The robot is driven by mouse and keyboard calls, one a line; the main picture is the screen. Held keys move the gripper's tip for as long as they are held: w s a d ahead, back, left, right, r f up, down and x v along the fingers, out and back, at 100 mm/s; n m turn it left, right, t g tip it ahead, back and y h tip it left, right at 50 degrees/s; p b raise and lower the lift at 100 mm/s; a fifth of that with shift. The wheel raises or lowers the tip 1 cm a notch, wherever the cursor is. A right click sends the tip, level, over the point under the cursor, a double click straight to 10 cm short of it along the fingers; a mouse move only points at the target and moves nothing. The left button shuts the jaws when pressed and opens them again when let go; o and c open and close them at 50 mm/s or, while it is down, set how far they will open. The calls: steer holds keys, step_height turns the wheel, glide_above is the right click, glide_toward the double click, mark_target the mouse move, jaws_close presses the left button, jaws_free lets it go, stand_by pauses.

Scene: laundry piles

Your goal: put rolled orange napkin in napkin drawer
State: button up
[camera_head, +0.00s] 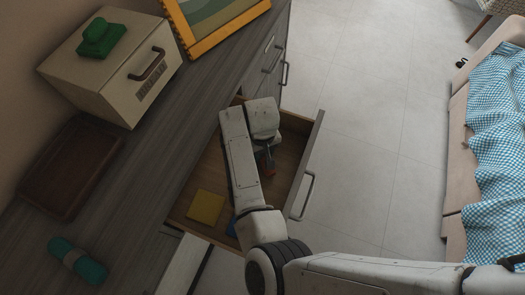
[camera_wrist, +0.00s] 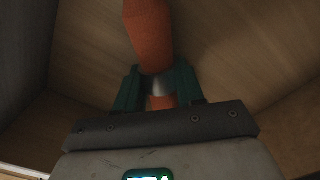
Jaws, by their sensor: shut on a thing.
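The rolled orange napkin (camera_wrist: 149,35) is in my gripper (camera_wrist: 156,90) in the wrist view, with a grey band around it between the green fingers. In the head view only a small orange-red bit of the napkin (camera_head: 271,167) shows beside my gripper (camera_head: 266,168), most of it hidden by my arm. The open wooden drawer (camera_head: 296,125) is below, and my gripper is inside its outline. I cannot tell whether the napkin touches the drawer floor. A folded yellow napkin (camera_head: 206,207) lies flat in the drawer's near left part, with a blue item (camera_head: 231,227) partly behind my arm.
On the dark counter (camera_head: 150,180) are a rolled teal napkin (camera_head: 78,260), a brown tray (camera_head: 70,165), a cream bread box (camera_head: 110,62) with a green object (camera_head: 101,38) on it, and a yellow-framed picture (camera_head: 215,20).

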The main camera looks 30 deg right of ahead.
steer(key=o, duration=1)
steer(key=shift+f, duration=0.1)
steer(key=shift+o, duration=0.2)
step_height(320, 180, up, 12)
steer(key=p, duration=0.1)
